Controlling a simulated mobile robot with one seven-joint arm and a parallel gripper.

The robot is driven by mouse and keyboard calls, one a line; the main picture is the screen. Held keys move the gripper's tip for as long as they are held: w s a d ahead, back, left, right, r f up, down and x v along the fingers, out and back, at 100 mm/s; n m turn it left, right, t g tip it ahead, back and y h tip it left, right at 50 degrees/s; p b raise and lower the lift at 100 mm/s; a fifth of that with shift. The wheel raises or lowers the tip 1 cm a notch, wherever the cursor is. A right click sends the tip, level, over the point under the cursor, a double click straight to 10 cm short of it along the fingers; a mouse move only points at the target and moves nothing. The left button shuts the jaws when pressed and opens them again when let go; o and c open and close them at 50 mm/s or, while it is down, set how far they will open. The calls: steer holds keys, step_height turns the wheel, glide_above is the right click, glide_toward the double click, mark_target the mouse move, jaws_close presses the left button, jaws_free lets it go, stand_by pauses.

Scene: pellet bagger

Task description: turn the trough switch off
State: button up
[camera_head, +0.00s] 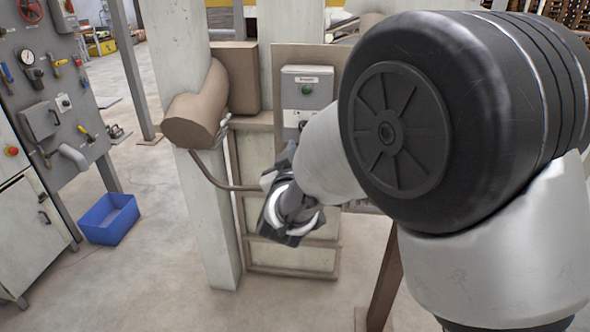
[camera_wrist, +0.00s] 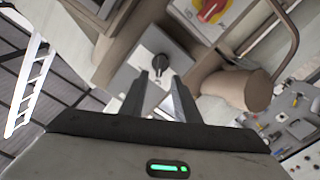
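A grey switch box (camera_head: 307,92) is mounted on a beige panel in the head view. It has a blurred white label, a round green part near the top and a dark knob lower down. My arm hides part of its lower right. In the wrist view, a black rotary knob (camera_wrist: 160,67) sits on a grey box face (camera_wrist: 138,80), just beyond my fingertips. My gripper (camera_wrist: 160,82) is open and empty, its two fingers apart, with the knob between the tips in the picture. I cannot tell the knob's setting. In the head view my gripper (camera_head: 290,215) is below the box.
A brown rounded trough-like part (camera_head: 197,110) and a bent pipe (camera_head: 215,180) are left of the box. A red handle on yellow (camera_wrist: 212,10) shows in the wrist view. A tool panel (camera_head: 55,80) and blue bin (camera_head: 109,219) stand left. Floor between is clear.

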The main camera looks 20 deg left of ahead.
steer(key=v, duration=1.1)
steer(key=shift+s+b, duration=0.25)
steer(key=shift+b, duration=0.1)
steer(key=w+d+r+m+g+y+p, duration=0.1)
steer(key=d+r+g, duration=0.15)
steer(key=d, duration=0.25)
steer(key=w+d+r+m+g+p, duration=0.1)
steer(key=d+r+m+g+p, duration=0.15)
steer(key=d, duration=0.25)
steer(key=s+d+m+g+h+p, duration=0.1)
steer(key=s+d+m+g+h, duration=0.1)
steer(key=s+d, duration=0.7)
steer(key=s+d+m+g+h+p, duration=0.1)
steer(key=s+d+m+g+h, duration=0.2)
steer(key=s+d, duration=0.6)
steer(key=d+g, duration=0.1)
steer(key=d, duration=0.5)
steer(key=shift+s+f+g, duration=0.2)
steer(key=shift+s+g, duration=0.05)
steer(key=shift+g, duration=0.15)
